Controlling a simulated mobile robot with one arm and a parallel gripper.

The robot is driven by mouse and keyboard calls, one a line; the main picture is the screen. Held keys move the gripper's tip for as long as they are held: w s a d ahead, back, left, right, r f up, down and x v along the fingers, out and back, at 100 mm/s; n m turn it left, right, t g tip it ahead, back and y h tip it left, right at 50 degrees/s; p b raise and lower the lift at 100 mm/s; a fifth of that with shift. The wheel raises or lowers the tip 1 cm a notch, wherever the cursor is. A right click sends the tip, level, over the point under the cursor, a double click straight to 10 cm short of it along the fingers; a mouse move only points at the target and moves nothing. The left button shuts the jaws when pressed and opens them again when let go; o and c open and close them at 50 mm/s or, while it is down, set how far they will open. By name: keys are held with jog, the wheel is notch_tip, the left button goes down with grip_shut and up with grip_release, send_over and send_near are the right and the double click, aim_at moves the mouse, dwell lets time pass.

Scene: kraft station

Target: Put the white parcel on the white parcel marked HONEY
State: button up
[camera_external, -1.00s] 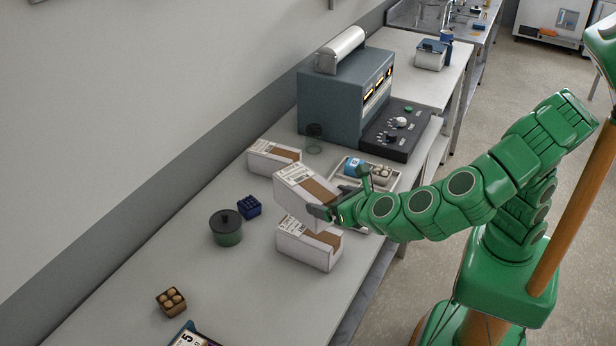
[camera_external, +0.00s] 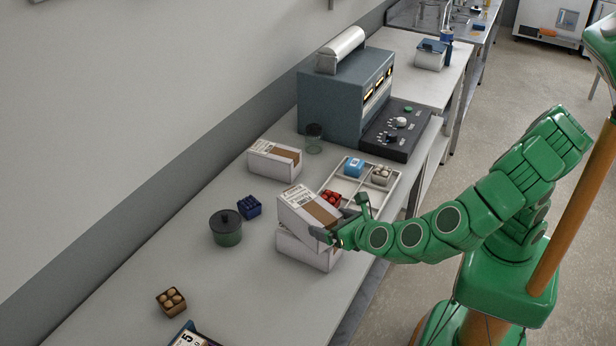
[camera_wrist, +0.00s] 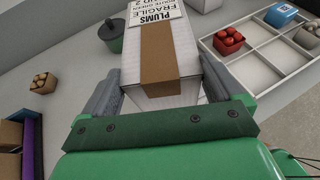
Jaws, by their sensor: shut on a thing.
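My gripper (camera_external: 338,235) is shut on a white parcel (camera_external: 305,208) with a brown tape strip, gripping it by its sides. In the wrist view the held parcel (camera_wrist: 175,50) shows a label reading PLUMS and FRAGILE, and my fingers (camera_wrist: 160,88) flank it. It is directly over another white parcel (camera_external: 302,253) on the table, whose top and label are now hidden. The two overlap in the picture; I cannot tell whether they touch. A third white parcel (camera_external: 270,162) with brown tape lies farther back; its label is too small to read. I cannot read HONEY on any parcel.
A divided white tray (camera_external: 392,186) holds a red-filled punnet, a blue item and a pale-filled punnet. A green lidded pot (camera_external: 226,230), a blue box (camera_external: 249,207) and a brown punnet (camera_external: 171,299) stand left. A grey-blue machine (camera_external: 345,95) stands behind. The front-left table is mostly clear.

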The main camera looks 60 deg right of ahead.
jog(key=o, duration=1.1)
jog(key=shift+f, duration=0.1)
jog(key=shift+v, duration=2.85)
